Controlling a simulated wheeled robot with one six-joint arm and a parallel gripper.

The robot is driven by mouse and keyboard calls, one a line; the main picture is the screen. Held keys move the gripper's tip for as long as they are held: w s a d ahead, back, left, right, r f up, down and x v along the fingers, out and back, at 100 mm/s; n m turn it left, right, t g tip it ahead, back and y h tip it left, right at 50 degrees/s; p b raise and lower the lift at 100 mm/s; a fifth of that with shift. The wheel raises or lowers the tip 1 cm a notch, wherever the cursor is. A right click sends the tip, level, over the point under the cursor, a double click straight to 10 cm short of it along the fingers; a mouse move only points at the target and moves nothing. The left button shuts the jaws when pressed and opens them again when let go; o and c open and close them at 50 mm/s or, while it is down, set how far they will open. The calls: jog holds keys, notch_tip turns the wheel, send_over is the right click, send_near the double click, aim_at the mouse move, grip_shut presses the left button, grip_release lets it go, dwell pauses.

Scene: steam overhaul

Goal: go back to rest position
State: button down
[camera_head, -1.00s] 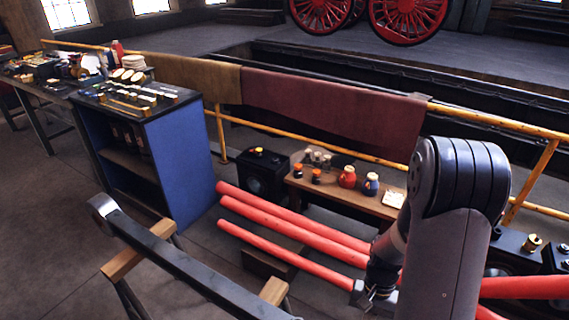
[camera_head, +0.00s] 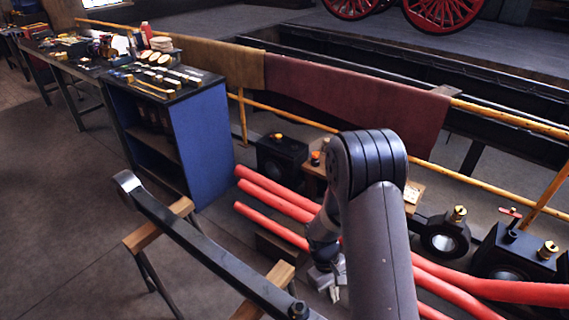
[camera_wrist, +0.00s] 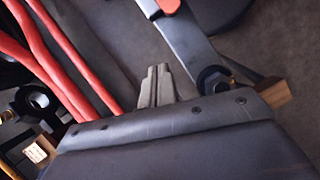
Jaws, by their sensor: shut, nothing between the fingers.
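My gripper (camera_head: 333,287) is low in the head view, partly behind my own arm. In the wrist view my gripper (camera_wrist: 158,72) has its two fingers together, with nothing between them. In the head view it hangs beside the red pipes (camera_head: 270,211) and just right of a dark steel bar (camera_head: 205,245). The red pipes (camera_wrist: 62,55) also run along the left of the wrist view. My arm hides part of the pipes and most of the low wooden bench (camera_head: 413,192).
The steel bar rests on wooden-topped trestles (camera_head: 160,224). A blue cabinet (camera_head: 203,142) with tools on top stands behind. A yellow railing (camera_head: 470,181) with draped cloths (camera_head: 350,104) edges the pit. Black valve blocks (camera_head: 520,252) stand at right. The floor at left (camera_head: 60,220) is clear.

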jog(key=shift+w+a+r, duration=0.1)
jog(key=shift+r, duration=0.55)
